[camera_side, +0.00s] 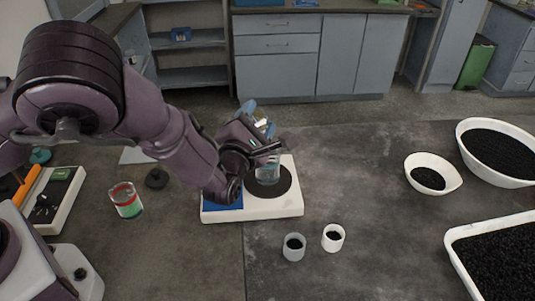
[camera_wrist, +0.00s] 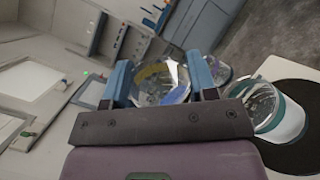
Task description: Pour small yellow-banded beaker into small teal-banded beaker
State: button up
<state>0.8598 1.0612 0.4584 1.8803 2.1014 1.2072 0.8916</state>
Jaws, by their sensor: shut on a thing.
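My gripper (camera_side: 260,118) is shut on the small yellow-banded beaker, clear glass. Its yellow band shows between the blue fingertips in the wrist view (camera_wrist: 152,72). In the side view it is mostly hidden by my gripper. The small teal-banded beaker (camera_side: 267,174) stands on the black disc of a white device, just below my gripper. In the wrist view the teal-banded beaker (camera_wrist: 280,112) is right of the fingers, apart from the held beaker. The wrist picture is rolled against the room. I cannot tell the held beaker's exact tilt or contents.
The white device (camera_side: 250,212) has a blue panel. A red-and-green-banded beaker (camera_side: 126,203) stands to the left. White bowls (camera_side: 434,172) and a tray of black grains are at right. The central right table is clear.

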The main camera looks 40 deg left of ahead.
jog(key=shift+d+r+m, duration=0.1)
jog(key=shift+r+m, duration=0.05)
jog(key=shift+m, duration=0.5)
jog(key=shift+d+r+m, duration=0.1)
jog(key=shift+m, duration=0.55)
jog(key=shift+w+d+f+m, duration=0.15)
jog(key=shift+f+m, duration=0.45)
jog(key=shift+m, duration=0.4)
dwell(1.5)
jog(key=shift+d+r+m+t+h, duration=0.1)
jog(key=shift+d+m+t+h, duration=0.15)
jog(key=shift+m, duration=0.55)
jog(key=shift+d+r+m+t+h, duration=0.1)
jog(key=shift+m+h, duration=0.25)
jog(key=shift+m, duration=0.45)
dwell(2.6)
